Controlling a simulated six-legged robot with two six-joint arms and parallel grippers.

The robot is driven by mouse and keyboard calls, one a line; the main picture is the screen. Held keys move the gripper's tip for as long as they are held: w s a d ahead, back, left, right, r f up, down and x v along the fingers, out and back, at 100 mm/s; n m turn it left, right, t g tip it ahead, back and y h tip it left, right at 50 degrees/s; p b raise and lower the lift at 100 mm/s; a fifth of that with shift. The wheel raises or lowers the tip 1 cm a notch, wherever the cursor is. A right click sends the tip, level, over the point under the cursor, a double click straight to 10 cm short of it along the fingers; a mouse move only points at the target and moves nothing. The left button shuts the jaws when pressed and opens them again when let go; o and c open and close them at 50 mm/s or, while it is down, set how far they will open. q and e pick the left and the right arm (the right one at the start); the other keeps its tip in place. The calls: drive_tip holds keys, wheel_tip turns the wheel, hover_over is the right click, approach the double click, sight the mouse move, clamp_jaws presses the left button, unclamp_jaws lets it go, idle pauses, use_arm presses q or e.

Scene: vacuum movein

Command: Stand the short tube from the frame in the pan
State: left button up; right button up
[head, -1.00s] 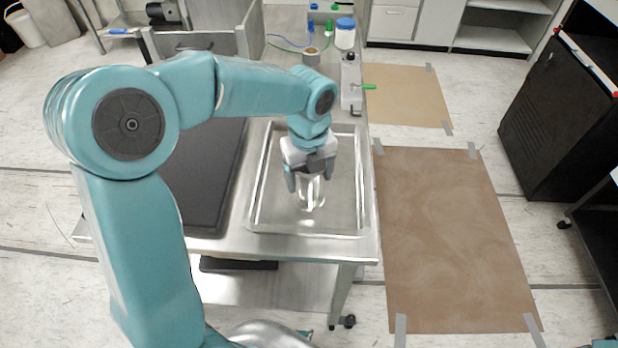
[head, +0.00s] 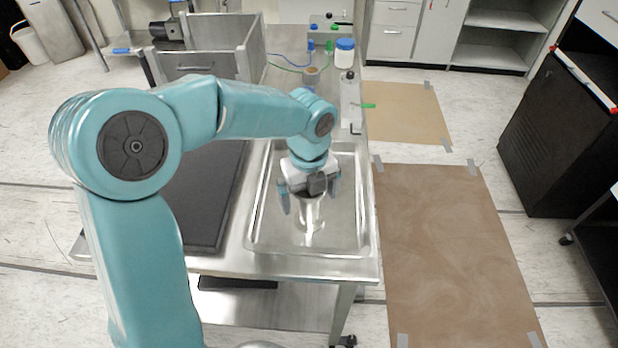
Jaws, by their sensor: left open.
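The pan (head: 358,225) is a shallow shiny metal tray on the right part of the steel bench. A short, clear, shiny tube (head: 311,216) stands upright in it, near the middle. My left gripper (head: 309,203) is directly above the tube, pointing down. Its two fingers are spread, one on each side of the tube, with a visible gap at each side. The gripper body hides the top of the tube. I cannot make out the frame that held the tube with certainty. My right gripper is not in view.
A dark flat mat (head: 205,200) lies left of the pan. Behind the pan are a grey upright device (head: 350,103) with a green lever, a small round part (head: 311,75) and a blue-lidded jar (head: 344,53). A grey open box (head: 213,50) stands at the back left.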

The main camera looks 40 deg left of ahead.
use_arm(q)
wheel_tip(320, 180, up, 11)
drive_tip(key=shift+s+r+p, duration=0.1)
drive_tip(key=shift+p, duration=0.35)
